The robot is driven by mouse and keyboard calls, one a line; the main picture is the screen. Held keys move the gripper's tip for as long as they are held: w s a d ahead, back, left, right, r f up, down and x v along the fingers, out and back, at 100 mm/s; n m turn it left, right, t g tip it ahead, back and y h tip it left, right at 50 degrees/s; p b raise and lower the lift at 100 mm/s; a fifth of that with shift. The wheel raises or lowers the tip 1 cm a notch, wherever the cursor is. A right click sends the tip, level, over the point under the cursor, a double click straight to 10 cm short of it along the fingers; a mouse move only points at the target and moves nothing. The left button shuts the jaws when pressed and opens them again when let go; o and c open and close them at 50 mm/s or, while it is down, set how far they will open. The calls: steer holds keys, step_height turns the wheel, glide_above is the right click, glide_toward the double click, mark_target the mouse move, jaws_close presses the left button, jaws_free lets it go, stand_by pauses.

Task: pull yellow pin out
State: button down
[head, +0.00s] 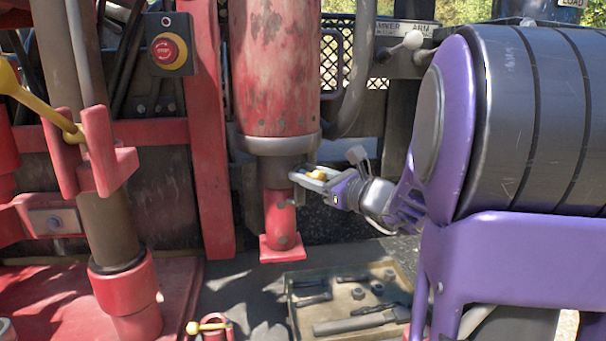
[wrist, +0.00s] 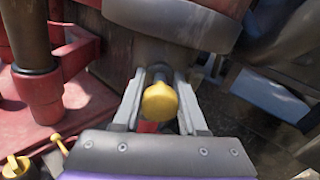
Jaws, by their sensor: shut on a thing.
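The yellow pin (head: 317,175) has a rounded yellow knob, and it also shows in the wrist view (wrist: 160,102). It sits at the dark sleeve (head: 277,170) just under the grey collar of the big red cylinder (head: 275,70). In the wrist view a short grey shaft runs from the knob toward the sleeve; how deep it goes is hidden. My gripper (head: 308,178) reaches in from the right. Its two pale fingers (wrist: 158,98) are on either side of the pin, shut on it. Below the sleeve is a red leg with a square foot (head: 283,247).
A tray (head: 292,318) with tools and nuts lies below my gripper. A red post (head: 210,130) and an emergency stop button (head: 165,50) stand to the left. Another yellow-handled piece (head: 205,327) is at the bottom left. A grey hose (head: 355,70) hangs right of the cylinder.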

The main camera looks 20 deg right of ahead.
mark_target(321, 179)
steer(key=v, duration=0.5)
steer(key=shift+c, duration=2.3)
jaws_free()
steer(key=shift+s, duration=0.1)
